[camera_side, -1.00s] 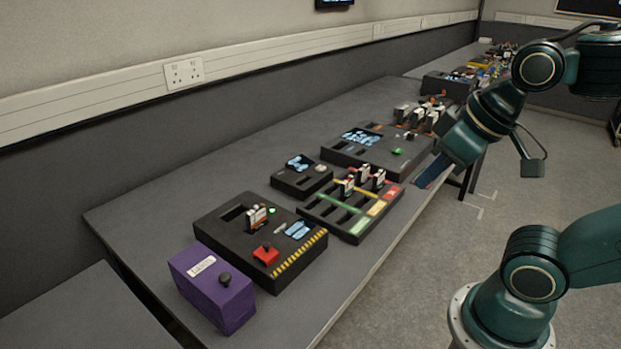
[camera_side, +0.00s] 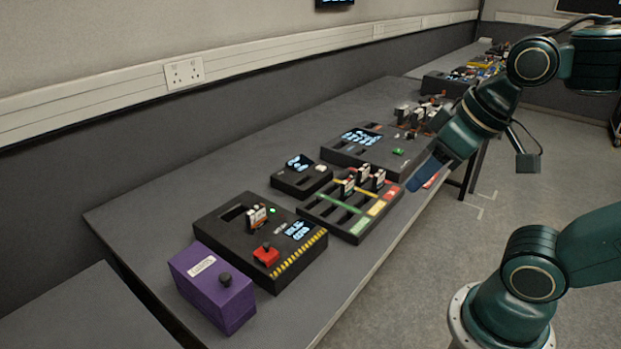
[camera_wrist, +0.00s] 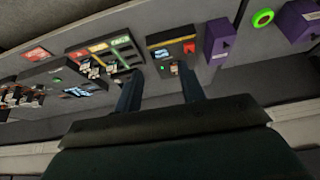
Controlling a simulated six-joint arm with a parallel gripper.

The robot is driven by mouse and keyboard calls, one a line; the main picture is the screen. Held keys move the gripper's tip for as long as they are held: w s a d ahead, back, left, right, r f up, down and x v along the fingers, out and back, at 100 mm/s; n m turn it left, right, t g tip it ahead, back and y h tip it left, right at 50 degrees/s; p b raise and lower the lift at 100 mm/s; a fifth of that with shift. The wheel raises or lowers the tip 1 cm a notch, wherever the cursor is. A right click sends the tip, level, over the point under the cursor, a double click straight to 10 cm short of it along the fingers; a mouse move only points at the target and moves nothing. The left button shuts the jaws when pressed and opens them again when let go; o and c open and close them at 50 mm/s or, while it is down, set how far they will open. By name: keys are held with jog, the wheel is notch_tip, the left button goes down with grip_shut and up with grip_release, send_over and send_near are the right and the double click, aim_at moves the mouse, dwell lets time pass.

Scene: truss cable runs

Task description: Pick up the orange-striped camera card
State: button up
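Several small white cards stand upright on the long grey table, but I cannot tell which has orange stripes. One card (camera_side: 257,216), with reddish-orange marks, stands in the slot of the hazard-striped black box (camera_side: 222,238). Others stand in the coloured-lane tray (camera_side: 346,226), including a front card (camera_side: 348,187). A cluster of cards (camera_side: 418,117) stands at the far black panel. My gripper (camera_side: 428,172) hangs near the table's right edge, right of the tray. In the wrist view its two blue fingers (camera_wrist: 160,84) are apart with nothing held between them.
A purple box (camera_side: 212,286) with a black knob stands at the near end. A small display box (camera_side: 302,180) and a larger black panel (camera_side: 350,150) stand behind the tray. A green ring (camera_wrist: 262,18) shows in the wrist view.

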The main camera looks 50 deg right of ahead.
jog(key=w+a+r+m+g+y, duration=0.1)
jog(key=w+r+m, duration=0.1)
jog(key=w, duration=0.3)
jog(key=w+a+r+m+g, duration=0.1)
jog(key=w+m, duration=0.2)
jog(key=w, duration=0.2)
jog(key=m+g+y, duration=0.2)
jog(key=m+g, duration=0.2)
jog(key=m, duration=0.9)
send_over(256, 206)
jog(key=d, duration=0.3)
notch_tip(256, 206, down, 15)
jog(key=shift+x, duration=4.45)
jog(key=shift+w, duration=0.2)
jog(key=shift+x, duration=2.6)
jog(key=shift+a, duration=0.15)
